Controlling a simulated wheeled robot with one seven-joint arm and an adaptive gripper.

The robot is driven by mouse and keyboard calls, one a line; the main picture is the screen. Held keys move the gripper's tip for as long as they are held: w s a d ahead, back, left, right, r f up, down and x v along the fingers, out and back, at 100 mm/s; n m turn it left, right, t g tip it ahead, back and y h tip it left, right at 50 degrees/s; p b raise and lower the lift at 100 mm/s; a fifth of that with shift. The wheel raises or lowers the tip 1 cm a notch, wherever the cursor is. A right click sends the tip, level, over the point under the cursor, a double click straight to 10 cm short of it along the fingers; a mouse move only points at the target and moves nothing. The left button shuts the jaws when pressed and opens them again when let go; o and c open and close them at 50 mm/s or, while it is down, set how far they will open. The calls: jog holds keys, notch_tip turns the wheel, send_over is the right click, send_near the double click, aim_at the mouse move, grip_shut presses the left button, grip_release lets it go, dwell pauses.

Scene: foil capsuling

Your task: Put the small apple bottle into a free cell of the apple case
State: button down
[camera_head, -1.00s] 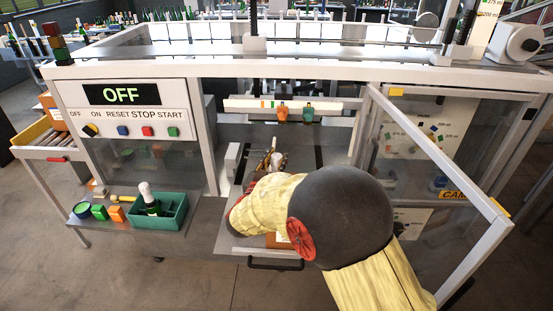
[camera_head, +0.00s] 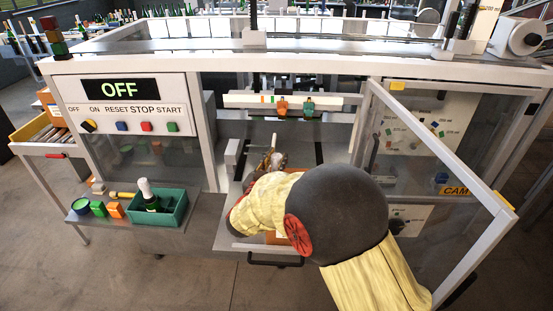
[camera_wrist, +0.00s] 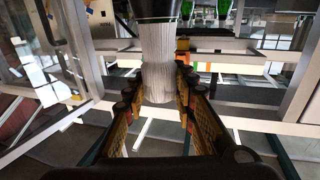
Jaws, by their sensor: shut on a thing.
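My gripper (camera_head: 268,162) is inside the machine's open bay, partly hidden by my arm in the head view. In the wrist view its two fingers (camera_wrist: 158,98) are closed around a pale, finely ribbed cylinder (camera_wrist: 158,62) with a wide dark part (camera_wrist: 168,10) at its top. I cannot tell from its look whether this is the small apple bottle; no label shows. An orange-brown box edge (camera_head: 275,238) shows under my arm at the bay's front; I cannot tell whether it is the apple case. Its cells are hidden.
A green bin (camera_head: 172,213) holding a dark bottle with white foil (camera_head: 147,190) stands on the left shelf, beside colored blocks (camera_head: 107,209). The clear door (camera_head: 435,160) stands open at right. A white bar (camera_head: 245,101) with orange and teal pieces crosses the bay's back.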

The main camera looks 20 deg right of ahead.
jog(key=shift+f+b, duration=0.65)
jog(key=shift+f, duration=0.3)
jog(key=c, duration=1.8)
grip_release()
jog(key=o, duration=0.4)
jog(key=shift+s+f, duration=0.1)
jog(key=shift+f, duration=0.05)
jog(key=v, duration=1.2)
